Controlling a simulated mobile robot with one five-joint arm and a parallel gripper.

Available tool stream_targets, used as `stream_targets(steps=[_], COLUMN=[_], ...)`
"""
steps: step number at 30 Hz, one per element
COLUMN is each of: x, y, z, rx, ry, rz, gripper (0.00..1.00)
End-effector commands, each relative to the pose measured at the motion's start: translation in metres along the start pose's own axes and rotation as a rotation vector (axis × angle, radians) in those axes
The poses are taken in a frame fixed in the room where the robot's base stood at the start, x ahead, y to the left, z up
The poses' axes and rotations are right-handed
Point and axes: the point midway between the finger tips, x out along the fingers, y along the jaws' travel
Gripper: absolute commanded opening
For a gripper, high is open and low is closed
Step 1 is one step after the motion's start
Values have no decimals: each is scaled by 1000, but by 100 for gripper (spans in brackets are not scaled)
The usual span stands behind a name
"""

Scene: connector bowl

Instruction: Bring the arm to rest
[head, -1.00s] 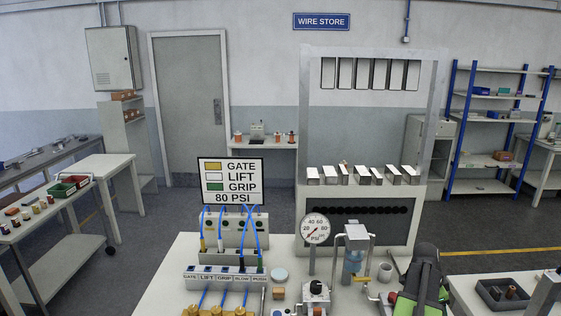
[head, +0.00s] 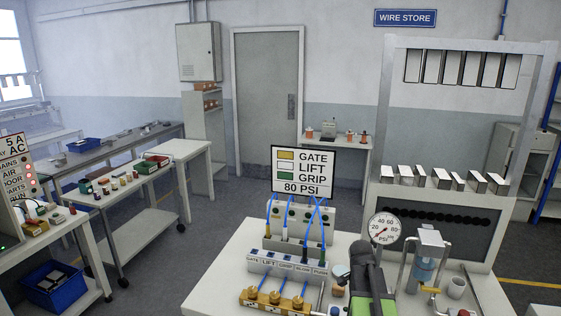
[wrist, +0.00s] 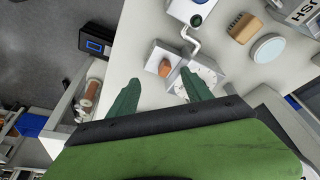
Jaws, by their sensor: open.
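My gripper (wrist: 160,92) shows in the wrist view with its two green fingers spread apart and nothing between them that it holds. Below the fingers lie the white bench top (wrist: 135,70) and a small fitting with an orange-brown top (wrist: 165,68). In the head view my dark and green arm (head: 372,285) stands at the bottom, right of the middle, over the front of the bench. It partly hides the bench items behind it. The fingertips cannot be made out in the head view.
A side table (head: 185,151) stands to the left, with open floor (head: 210,235) between.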

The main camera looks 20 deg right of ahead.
Motion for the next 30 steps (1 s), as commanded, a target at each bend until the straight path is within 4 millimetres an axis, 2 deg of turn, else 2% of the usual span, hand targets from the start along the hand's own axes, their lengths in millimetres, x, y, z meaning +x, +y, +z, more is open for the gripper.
stream_targets(steps=[1,2,3,5,6,10,13,16,21,30], x=[-4,-9,-16,-25,-31,-50,-62,-67,-69,-70], y=[-19,-29,-40,-52,-58,-60,-46,-30,-26,-26], z=[44,67,99,144,174,261,315,325,333,334], rx=[-94,-154,-236,-362,-447,-739,-999,-1200,-1407,-1435], ry=[-17,-28,-45,-67,-84,-138,-192,-241,-263,-259], rz=[-23,-35,-52,-75,-90,-135,-173,-204,-234,-238], gripper=[58,58,58,58,58,58,58,58,58,58])
